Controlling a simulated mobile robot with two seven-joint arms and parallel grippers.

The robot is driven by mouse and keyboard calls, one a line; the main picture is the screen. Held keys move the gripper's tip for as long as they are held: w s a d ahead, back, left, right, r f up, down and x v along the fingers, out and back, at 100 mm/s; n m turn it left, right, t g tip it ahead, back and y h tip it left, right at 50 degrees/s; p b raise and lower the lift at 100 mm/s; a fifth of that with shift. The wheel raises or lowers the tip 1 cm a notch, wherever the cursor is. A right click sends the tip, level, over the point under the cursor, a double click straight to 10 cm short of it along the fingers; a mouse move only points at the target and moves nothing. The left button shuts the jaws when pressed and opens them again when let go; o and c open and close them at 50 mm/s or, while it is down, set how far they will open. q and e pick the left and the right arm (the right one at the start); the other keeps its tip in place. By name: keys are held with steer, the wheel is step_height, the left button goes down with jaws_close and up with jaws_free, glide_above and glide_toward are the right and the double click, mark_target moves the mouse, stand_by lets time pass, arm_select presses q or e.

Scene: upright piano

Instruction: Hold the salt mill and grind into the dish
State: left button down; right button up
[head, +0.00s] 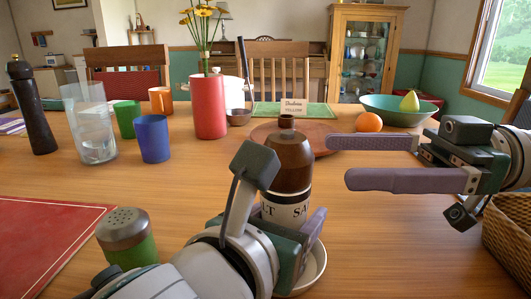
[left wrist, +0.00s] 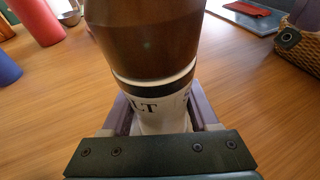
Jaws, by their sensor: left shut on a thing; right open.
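The salt mill (head: 292,163) has a brown wooden top and a white lower body with black lettering. It stands upright in the middle of the head view, and it fills the centre of the left wrist view (left wrist: 150,45). My left gripper (head: 300,228) is shut on the mill's white lower body. A pale dish (head: 318,272) shows below the mill, partly hidden by my left gripper. My right gripper (head: 350,161) is open and empty, to the right of the mill's top, with its fingers pointing left.
A shaker with a metal top (head: 124,232) stands at front left near a red mat (head: 45,235). A round wooden board (head: 262,138) lies behind the mill. A wicker basket (head: 508,232) is at the right edge. Cups and a glass (head: 92,130) stand at left.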

mark_target(286, 158)
steer(key=a, duration=1)
steer(key=shift+s+a, duration=0.25)
steer(key=shift+a, duration=0.1)
steer(key=c, duration=1.4)
steer(key=shift+f+m+t, duration=0.1)
steer(key=shift+m+t, duration=0.2)
steer(key=shift+t, duration=0.2)
steer(key=shift+w+d+m+t+h, duration=0.15)
steer(key=shift+w+m+t+h, duration=0.25)
steer(key=shift+m+t+h, duration=0.9)
steer(key=shift+w+d+m+t+h, duration=0.15)
steer(key=shift+w+m+t+h, duration=0.2)
steer(key=shift+m+t, duration=1.8)
steer(key=shift+w+d+m+t+h, duration=0.15)
steer(key=shift+w+m+t+h, duration=0.5)
steer(key=shift+t, duration=2)
steer(key=shift+s+m+h, duration=0.2)
steer(key=shift+m+h, duration=0.1)
steer(key=shift+m, duration=0.1)
